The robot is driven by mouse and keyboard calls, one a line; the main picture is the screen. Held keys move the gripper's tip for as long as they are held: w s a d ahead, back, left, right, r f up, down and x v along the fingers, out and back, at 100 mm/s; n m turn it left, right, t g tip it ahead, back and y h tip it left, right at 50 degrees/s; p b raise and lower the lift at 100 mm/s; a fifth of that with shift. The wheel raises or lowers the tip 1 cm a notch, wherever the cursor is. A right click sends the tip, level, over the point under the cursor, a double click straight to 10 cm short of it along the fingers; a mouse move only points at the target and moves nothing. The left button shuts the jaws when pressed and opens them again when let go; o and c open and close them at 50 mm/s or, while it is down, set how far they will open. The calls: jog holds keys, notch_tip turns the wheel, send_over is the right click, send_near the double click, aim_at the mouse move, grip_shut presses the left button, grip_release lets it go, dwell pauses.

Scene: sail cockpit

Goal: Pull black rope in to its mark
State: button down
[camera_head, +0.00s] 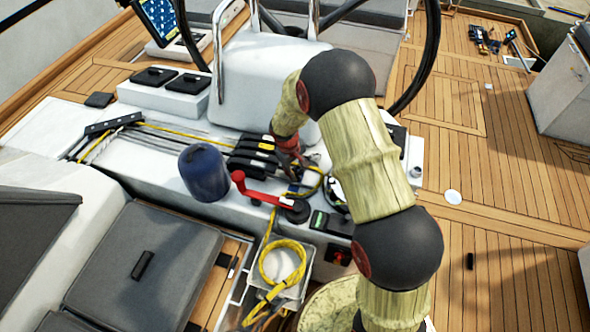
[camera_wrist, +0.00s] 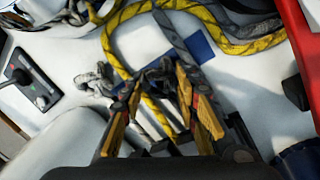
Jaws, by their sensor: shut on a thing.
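The black rope (camera_wrist: 178,38) shows in the wrist view as a dark grey braid running down to between my fingers. My gripper (camera_wrist: 165,100) is shut on it. In the head view my gripper (camera_head: 289,158) is just right of the row of black rope clutches (camera_head: 254,152), and the rope there is mostly hidden. A yellow rope (camera_wrist: 130,15) loops over the white surface and also passes behind or between my fingers; I cannot tell which. I cannot make out a mark on the black rope.
A red winch handle (camera_head: 262,194) and a dark blue cylinder (camera_head: 203,172) stand close by the clutches. A coiled yellow rope (camera_head: 283,262) hangs in front. The steering wheel (camera_head: 425,60) rises behind my arm. The teak deck at right is mostly clear.

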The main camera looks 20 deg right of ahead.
jog(key=d, duration=0.1)
jog(key=s+d, duration=0.2)
jog(key=d, duration=0.1)
jog(key=shift+s+p, duration=0.25)
jog(key=shift+p, duration=0.05)
jog(key=c, duration=1.3)
grip_release()
jog(key=shift+c, duration=0.2)
jog(key=shift+a+r, duration=0.1)
notch_tip(320, 180, up, 12)
jog(key=a, duration=0.2)
jog(key=shift+s+f, duration=0.2)
jog(key=shift+s, duration=0.2)
jog(key=shift+s, duration=0.1)
